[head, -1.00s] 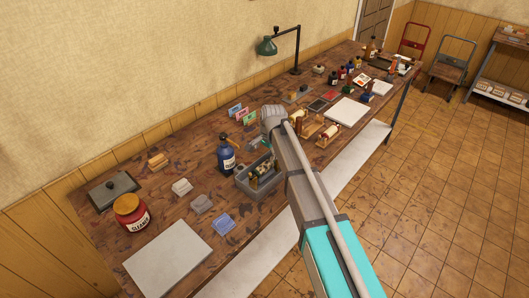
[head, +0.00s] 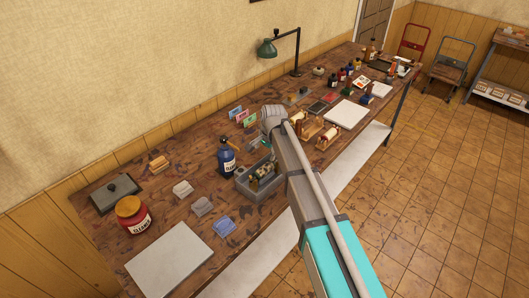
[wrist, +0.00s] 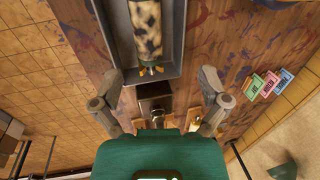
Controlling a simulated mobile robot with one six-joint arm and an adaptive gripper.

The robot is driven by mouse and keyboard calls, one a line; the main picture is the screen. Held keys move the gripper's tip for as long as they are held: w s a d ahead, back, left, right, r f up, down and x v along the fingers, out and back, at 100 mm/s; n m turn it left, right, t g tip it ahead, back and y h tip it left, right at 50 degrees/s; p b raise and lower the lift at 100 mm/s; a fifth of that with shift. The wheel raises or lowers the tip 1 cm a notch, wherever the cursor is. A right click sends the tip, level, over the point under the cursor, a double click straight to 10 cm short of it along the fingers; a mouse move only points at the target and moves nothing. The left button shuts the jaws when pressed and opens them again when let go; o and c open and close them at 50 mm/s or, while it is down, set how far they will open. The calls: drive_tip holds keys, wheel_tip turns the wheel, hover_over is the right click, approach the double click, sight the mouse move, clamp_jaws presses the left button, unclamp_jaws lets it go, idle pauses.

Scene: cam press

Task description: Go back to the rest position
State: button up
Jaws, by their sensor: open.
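My gripper (wrist: 162,76) is open in the wrist view, its two grey fingers spread wide with nothing between the tips. Just beyond the tips is a grey tray (wrist: 181,58) holding a spotted, dark-and-cream roll-like thing (wrist: 147,30). In the head view my arm reaches from the lower right over the middle of the bench, and its end hides most of the gripper. The same grey tray (head: 257,194) stands on the bench to the left of the arm. I cannot tell the gripper's exact height above the bench.
The wooden bench (head: 185,225) carries a blue bottle (head: 227,161), a red jar (head: 132,213), a pale slab (head: 169,260) and a green lamp (head: 267,48). Small cards (wrist: 270,84) stand near the wall. Wooden stands with rolls (head: 327,137) sit right of the arm.

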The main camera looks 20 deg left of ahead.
drive_tip(key=shift+d, duration=0.1)
drive_tip(key=s+d+n, duration=0.1)
drive_tip(key=s+d, duration=0.4)
drive_tip(key=d, duration=0.9)
drive_tip(key=s+d+f+n+h+b, duration=0.1)
drive_tip(key=s+d, duration=0.5)
drive_tip(key=d, duration=0.9)
drive_tip(key=s+d+n+h, duration=0.1)
drive_tip(key=s+d, duration=0.4)
drive_tip(key=d, duration=0.9)
drive_tip(key=shift+s+d+f+n+g, duration=0.35)
drive_tip(key=shift+n+g, duration=0.05)
drive_tip(key=shift+n, duration=0.3)
drive_tip(key=shift+a, duration=0.15)
